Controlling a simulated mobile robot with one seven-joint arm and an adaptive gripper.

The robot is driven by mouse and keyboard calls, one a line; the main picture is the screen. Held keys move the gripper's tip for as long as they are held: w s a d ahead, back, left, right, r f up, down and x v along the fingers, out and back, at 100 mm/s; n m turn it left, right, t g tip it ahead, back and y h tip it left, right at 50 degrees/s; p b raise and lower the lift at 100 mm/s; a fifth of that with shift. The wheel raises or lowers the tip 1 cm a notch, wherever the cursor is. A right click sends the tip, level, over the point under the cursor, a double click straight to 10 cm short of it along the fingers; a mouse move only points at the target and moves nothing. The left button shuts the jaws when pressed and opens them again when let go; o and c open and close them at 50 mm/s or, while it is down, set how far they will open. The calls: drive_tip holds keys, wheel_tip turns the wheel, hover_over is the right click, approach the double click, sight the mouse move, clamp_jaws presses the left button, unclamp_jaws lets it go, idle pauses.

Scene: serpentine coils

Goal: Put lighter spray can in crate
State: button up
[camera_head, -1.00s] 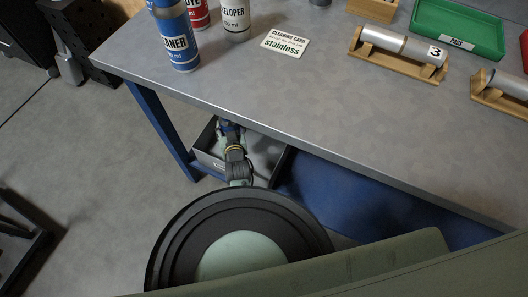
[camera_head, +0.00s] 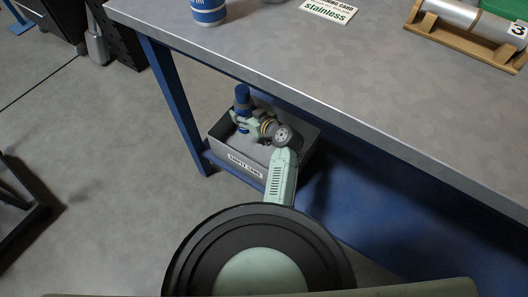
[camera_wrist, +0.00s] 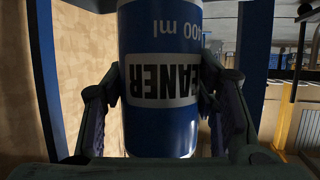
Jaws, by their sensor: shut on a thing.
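A blue spray can (camera_head: 242,96) with a white band is held in my gripper (camera_head: 243,118). It stands roughly upright over or partly inside the crate (camera_head: 223,154), a grey box labelled "EMPTY CANS" under the bench. I cannot tell whether the can touches the crate's floor. In the wrist view, the can (camera_wrist: 160,130) reads "CLEANER", upside down, and fills the space between both fingers, which press on its sides. A second blue can (camera_head: 208,12) stands on the bench, cut off by the top edge.
The grey bench top (camera_head: 330,75) overhangs the crate's back and right. A blue bench leg (camera_head: 178,105) stands left of the crate. A "stainless" card (camera_head: 329,11) and a silver cylinder on a wooden stand (camera_head: 465,25) lie on the bench.

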wheel_tip(320, 180, down, 13)
drive_tip(key=shift+f+b, duration=0.15)
drive_tip(key=shift+b, duration=0.2)
drive_tip(key=shift+f, duration=0.2)
drive_tip(key=o, duration=1.2)
drive_tip(key=shift+o, duration=0.2)
drive_tip(key=shift+r, duration=0.1)
drive_tip(key=shift+s+r, duration=0.1)
drive_tip(key=shift+r, duration=0.1)
drive_tip(key=p+v, duration=0.1)
drive_tip(key=v, duration=0.6)
drive_tip(key=shift+s, duration=0.2)
drive_tip(key=shift+d, duration=0.15)
